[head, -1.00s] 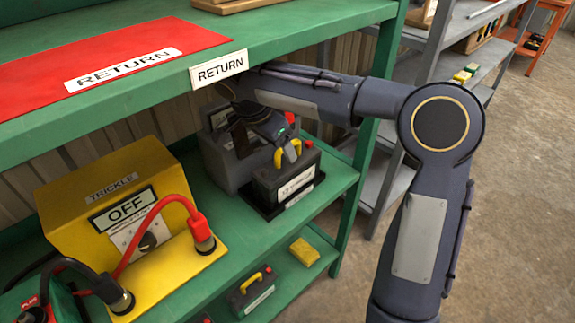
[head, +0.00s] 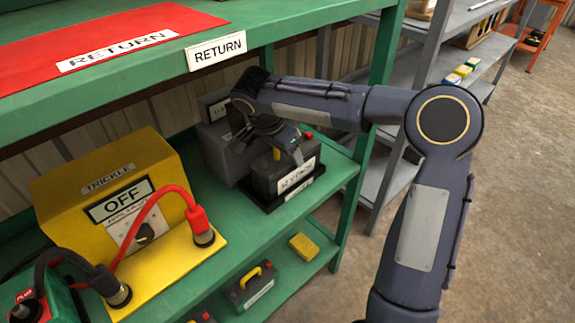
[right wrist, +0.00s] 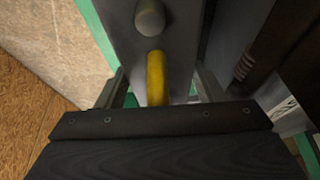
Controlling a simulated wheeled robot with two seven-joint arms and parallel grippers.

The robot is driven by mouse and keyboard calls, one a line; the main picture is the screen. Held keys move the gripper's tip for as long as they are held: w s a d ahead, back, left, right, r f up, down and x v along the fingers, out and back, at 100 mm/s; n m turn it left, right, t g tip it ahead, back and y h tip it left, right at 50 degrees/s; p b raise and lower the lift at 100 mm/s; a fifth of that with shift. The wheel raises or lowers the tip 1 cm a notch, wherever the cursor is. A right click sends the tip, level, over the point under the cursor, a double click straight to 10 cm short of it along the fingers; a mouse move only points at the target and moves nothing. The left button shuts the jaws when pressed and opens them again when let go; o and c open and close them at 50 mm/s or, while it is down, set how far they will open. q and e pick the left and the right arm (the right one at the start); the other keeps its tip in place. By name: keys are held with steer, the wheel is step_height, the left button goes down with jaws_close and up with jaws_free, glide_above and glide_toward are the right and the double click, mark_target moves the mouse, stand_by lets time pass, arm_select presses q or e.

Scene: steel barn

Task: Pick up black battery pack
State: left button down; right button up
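The black battery pack (head: 284,182) stands upright on a dark tray on the green middle shelf. It has a white label, a red terminal and a yellow handle (head: 277,154). My right gripper (head: 286,150) is over its top, partly covering the handle. In the right wrist view, the yellow handle (right wrist: 156,72) stands between the two spread fingers of the right gripper (right wrist: 160,92), with a gap on each side. That gripper is open and holds nothing. My left gripper is out of view.
The yellow trickle charger (head: 85,195) with cables is to the left. The green shelf above (head: 290,22) and green post (head: 352,190) border the space. A smaller battery (head: 250,288) and yellow block (head: 304,247) lie below.

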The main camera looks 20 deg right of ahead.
jaws_close()
steer(key=shift+w+r, duration=0.1)
steer(key=shift+r, duration=0.1)
